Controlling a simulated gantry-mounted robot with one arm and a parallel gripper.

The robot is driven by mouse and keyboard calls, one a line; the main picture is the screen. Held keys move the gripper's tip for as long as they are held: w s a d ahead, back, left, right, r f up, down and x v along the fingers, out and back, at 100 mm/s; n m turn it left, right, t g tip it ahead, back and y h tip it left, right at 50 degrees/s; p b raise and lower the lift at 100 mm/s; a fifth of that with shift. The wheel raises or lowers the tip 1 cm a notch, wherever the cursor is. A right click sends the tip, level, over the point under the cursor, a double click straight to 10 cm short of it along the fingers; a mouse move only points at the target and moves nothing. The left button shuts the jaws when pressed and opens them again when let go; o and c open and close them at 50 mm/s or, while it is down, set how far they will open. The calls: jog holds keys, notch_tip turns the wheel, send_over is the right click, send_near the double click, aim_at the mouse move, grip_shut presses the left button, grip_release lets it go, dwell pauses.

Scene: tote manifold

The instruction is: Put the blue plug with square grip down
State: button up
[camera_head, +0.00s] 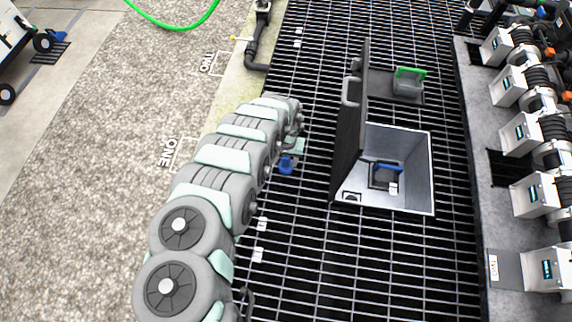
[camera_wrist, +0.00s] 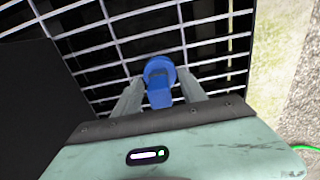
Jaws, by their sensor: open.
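The blue plug (camera_head: 287,164) is at the end of my arm, over the dark grating (camera_head: 300,240). In the wrist view the blue plug (camera_wrist: 158,94) lies between the two grey fingers of my gripper (camera_wrist: 160,84), its round end facing away and its square grip towards me. The fingers are open, with a gap visible on each side of the plug. It appears to rest on the grating, though its contact there is hard to see. In the head view my gripper (camera_head: 297,150) is small and partly hidden by my arm.
A grey tote (camera_head: 427,182) with a raised dark lid (camera_head: 352,130) stands right of my gripper and holds a blue-handled item (camera_head: 387,168). A row of manifold units (camera_head: 530,190) lines the right. Grating below the plug is clear.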

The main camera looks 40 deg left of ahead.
jog(key=shift+c, duration=0.2)
grip_shut()
dwell(0.4)
